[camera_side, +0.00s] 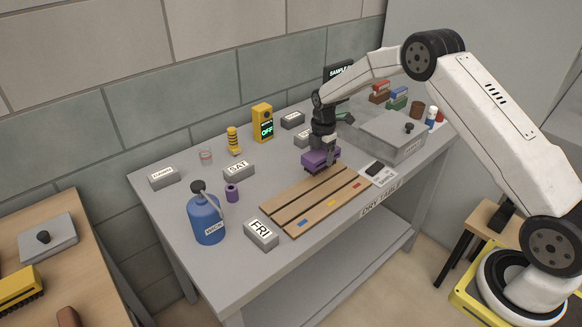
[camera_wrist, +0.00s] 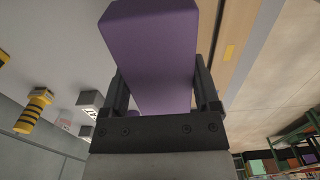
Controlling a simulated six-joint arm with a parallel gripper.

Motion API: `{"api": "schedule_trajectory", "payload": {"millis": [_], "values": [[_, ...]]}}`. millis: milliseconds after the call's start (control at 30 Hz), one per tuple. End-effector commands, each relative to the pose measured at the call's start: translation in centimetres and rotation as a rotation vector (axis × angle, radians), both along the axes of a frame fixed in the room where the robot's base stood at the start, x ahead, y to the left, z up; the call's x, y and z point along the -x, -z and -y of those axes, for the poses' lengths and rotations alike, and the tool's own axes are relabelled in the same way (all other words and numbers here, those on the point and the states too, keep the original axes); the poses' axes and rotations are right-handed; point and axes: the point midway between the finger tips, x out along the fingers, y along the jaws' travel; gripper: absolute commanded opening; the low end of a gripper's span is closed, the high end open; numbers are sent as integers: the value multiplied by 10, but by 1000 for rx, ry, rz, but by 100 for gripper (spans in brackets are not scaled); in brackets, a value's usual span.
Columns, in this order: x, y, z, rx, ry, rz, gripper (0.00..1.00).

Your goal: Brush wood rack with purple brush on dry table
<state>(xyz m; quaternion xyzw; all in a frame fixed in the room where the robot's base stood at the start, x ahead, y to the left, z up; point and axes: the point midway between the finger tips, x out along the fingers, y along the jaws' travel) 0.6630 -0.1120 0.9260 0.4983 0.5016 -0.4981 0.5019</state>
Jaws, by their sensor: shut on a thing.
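My gripper (camera_side: 327,152) is shut on the purple brush (camera_side: 318,160). In the side view the brush is at the far right end of the wood rack (camera_side: 294,212), over or against its back slats; I cannot tell if it touches. The rack has wooden slats with blue, yellow and red marks along the front one. It lies flat on the grey dry table (camera_side: 180,205), near the label on its front edge. In the wrist view the purple brush (camera_wrist: 155,50) fills the middle between both fingers, and its bristles are hidden. Part of the rack (camera_wrist: 232,50) shows beside it.
A blue jug (camera_side: 206,220), a purple spool (camera_side: 232,193) and the FRI block (camera_side: 261,235) stand left of the rack. The SAT block (camera_side: 239,170) is behind. A grey lidded box (camera_side: 388,138) and a white card (camera_side: 378,173) are to the right.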

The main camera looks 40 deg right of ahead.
Motion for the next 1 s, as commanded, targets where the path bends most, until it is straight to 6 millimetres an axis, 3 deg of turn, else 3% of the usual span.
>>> {"api": "schedule_trajectory", "payload": {"millis": [400,1000], "values": [[0,-35,0,0,0,0,24],[0,-37,0,0,0,0,24]]}}
